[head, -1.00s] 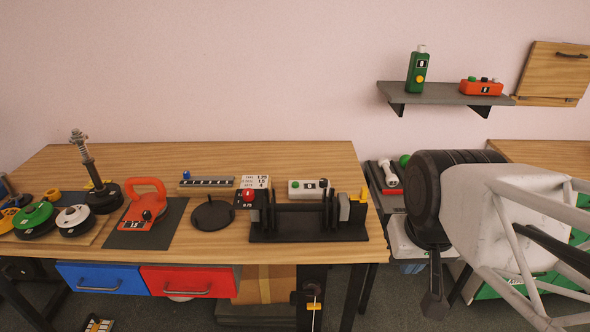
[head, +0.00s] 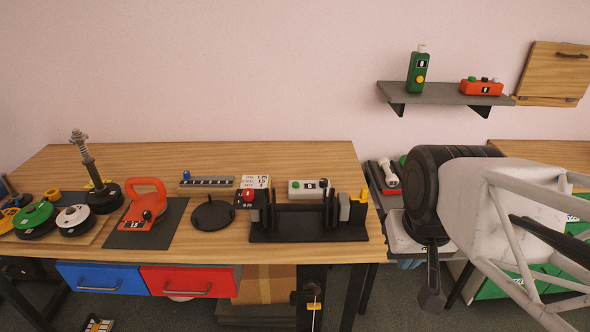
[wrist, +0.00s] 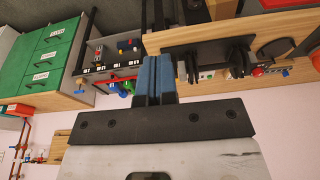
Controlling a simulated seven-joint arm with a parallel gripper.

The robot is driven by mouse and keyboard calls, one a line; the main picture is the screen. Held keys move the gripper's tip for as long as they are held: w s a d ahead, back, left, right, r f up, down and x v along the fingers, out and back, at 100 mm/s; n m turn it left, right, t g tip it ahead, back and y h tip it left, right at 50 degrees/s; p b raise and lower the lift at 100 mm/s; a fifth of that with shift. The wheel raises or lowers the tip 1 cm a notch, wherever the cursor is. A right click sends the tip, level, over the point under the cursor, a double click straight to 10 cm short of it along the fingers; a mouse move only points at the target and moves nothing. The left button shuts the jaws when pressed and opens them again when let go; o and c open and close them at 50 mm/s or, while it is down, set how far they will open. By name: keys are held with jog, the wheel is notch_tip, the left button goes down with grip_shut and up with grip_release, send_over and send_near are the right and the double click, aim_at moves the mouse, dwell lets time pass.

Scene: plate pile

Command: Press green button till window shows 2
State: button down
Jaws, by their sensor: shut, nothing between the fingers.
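A white box (head: 299,189) lies near the back right of the wooden table. It has a green button (head: 295,184) on its left part and a small dark window (head: 323,183) at its right; the figure in the window is too small to read. My gripper (head: 431,300) points down to the right of the table, well apart from the white box. In the wrist view its blue fingers (wrist: 154,78) are together with nothing between them.
A black rack (head: 308,235) stands in front of the white box. A red button block (head: 248,198) is left of it. A shelf (head: 440,95) holds a green device (head: 417,72) and an orange-red button box (head: 481,87). An orange kettlebell (head: 146,212) stands farther left.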

jog(key=w+a+r+t+y, duration=0.1)
jog(key=w+a, duration=0.2)
jog(key=w, duration=0.4)
jog(key=w+a+r+y, duration=0.1)
jog(key=w+a+y, duration=0.1)
jog(key=w, duration=0.6)
jog(key=m+t+y, duration=0.2)
jog(key=t, duration=0.2)
send_over(297, 183)
notch_tip(297, 183, down, 14)
jog(key=shift+r, duration=0.15)
jog(key=shift+f, duration=0.2)
jog(key=shift+f, duration=4.25)
